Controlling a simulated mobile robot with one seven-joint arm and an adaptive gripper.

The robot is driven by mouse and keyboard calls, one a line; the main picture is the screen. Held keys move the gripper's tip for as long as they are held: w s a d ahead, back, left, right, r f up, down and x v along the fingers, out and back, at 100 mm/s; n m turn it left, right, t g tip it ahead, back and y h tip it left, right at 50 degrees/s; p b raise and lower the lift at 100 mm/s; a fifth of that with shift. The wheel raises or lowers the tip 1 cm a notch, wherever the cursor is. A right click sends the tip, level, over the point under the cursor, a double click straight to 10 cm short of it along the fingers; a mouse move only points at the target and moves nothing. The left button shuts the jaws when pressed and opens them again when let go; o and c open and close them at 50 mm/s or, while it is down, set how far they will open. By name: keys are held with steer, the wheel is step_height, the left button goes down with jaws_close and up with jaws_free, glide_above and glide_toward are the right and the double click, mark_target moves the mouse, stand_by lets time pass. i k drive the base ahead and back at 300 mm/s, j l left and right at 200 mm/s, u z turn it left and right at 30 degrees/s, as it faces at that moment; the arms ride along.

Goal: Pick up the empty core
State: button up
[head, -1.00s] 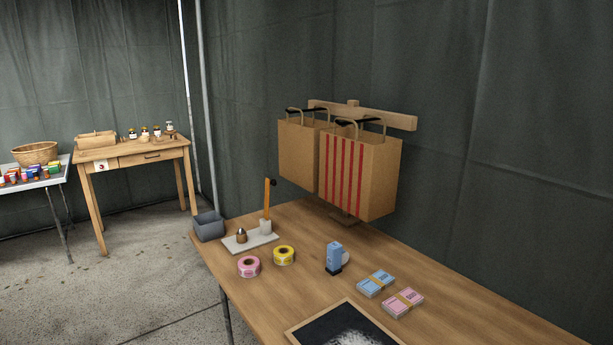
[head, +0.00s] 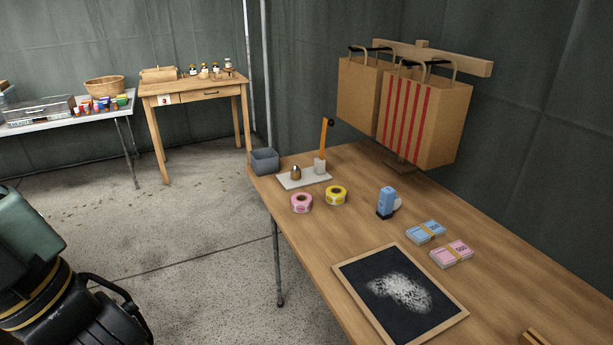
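No thing here can be told for sure as the empty core. A small pale round piece (head: 397,204) shows partly behind a blue upright item (head: 386,202) on the wooden table (head: 480,290); it may be the core. A pink tape roll (head: 301,203) and a yellow tape roll (head: 336,195) lie left of it. What looks like my gripper (head: 115,310), dark and partly cut off, is at the lower left, away from the table. Its fingertips cannot be made out, and no held thing shows.
A pale board (head: 304,178) with a small metal piece and an upright orange stick stands behind the rolls, beside a grey bin (head: 265,161). Banknote bundles (head: 452,254) and a framed black board (head: 400,295) lie nearer. Paper bags (head: 424,120) hang behind. Open floor lies left.

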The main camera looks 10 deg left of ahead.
mark_target(294, 175)
steer(key=i+j+z, duration=0.25)
steer(key=j+z, duration=0.25)
steer(key=j, duration=0.2)
steer(key=i+j+z, duration=0.25)
steer(key=j, duration=0.2)
steer(key=i+j+z, duration=0.3)
steer(key=i+j, duration=0.15)
